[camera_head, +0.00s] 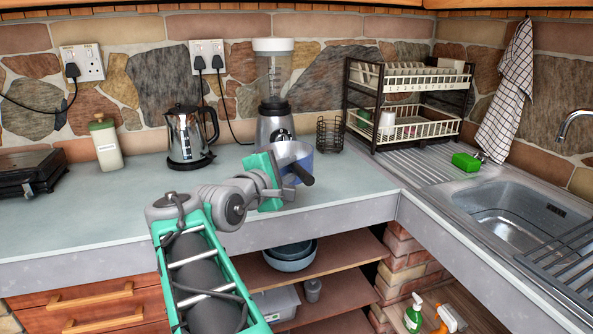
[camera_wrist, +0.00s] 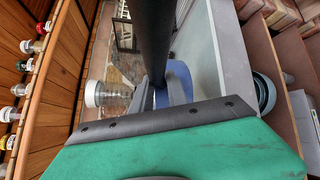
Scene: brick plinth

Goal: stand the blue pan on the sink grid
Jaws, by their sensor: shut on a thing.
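The blue pan (camera_head: 301,158) is at the counter's right part, in front of the blender, with its black handle towards me. My gripper (camera_head: 284,182) is shut on the pan's handle. In the wrist view the dark handle (camera_wrist: 155,35) runs up between the grey fingers (camera_wrist: 163,92), and part of the blue pan (camera_wrist: 181,72) shows behind them. Whether the pan touches the counter I cannot tell. The sink grid (camera_head: 565,262), a rack of metal bars, lies over the sink's near right part and is cut off by the picture edge. Its visible bars are bare.
A blender (camera_head: 273,95), a kettle (camera_head: 190,135) and a wire holder (camera_head: 330,134) stand behind my gripper. A dish rack (camera_head: 410,100) stands on the drainer left of the sink (camera_head: 510,215). A green sponge (camera_head: 466,162) lies by the sink's back edge. The counter's left middle is clear.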

